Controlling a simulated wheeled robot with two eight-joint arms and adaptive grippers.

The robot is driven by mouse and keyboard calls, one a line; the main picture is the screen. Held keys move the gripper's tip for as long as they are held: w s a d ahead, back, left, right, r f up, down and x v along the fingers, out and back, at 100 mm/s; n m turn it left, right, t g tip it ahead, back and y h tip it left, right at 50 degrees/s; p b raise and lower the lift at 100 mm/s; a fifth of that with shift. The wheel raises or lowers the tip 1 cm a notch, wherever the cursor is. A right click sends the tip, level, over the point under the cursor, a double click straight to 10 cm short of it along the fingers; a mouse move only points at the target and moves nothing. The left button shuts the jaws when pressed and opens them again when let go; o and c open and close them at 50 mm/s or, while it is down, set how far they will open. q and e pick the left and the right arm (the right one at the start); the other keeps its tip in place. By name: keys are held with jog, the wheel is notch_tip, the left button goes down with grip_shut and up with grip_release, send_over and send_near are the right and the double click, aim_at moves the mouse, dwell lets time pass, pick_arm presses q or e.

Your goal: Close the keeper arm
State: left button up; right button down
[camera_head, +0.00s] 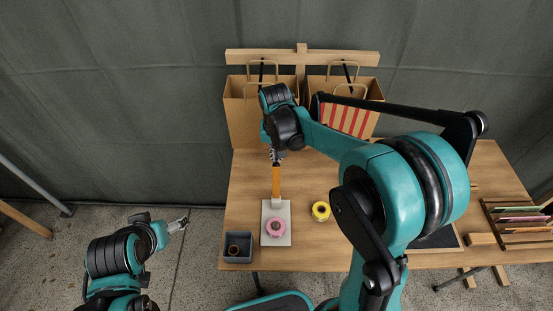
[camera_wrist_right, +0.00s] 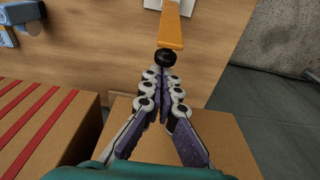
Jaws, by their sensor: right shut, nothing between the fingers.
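The keeper arm is an orange bar (camera_head: 276,181) running from a pale block on a grey-white plate (camera_head: 270,211) back towards the paper bags. In the right wrist view the orange bar (camera_wrist_right: 171,27) ends in a black knob (camera_wrist_right: 166,57). A pink ring (camera_head: 275,227) lies on the plate. My right gripper (camera_head: 277,157) is shut and empty at the bar's far end. In the right wrist view its fingertips (camera_wrist_right: 166,76) are close to the knob; I cannot tell whether they touch it. My left gripper (camera_head: 183,222) is off the table's left side, its finger opening too small to judge.
Two brown paper bags (camera_head: 240,115) stand at the back before a wooden rail (camera_head: 300,57); one bag has red stripes (camera_head: 345,119). A yellow roll (camera_head: 321,211) and a grey bin (camera_head: 238,259) are near the plate. A slotted wooden rack (camera_head: 492,218) is at right.

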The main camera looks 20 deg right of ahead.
jog(key=shift+s+a, duration=0.1)
jog(key=shift+s, duration=0.05)
jog(key=shift+s, duration=0.1)
dwell(0.3)
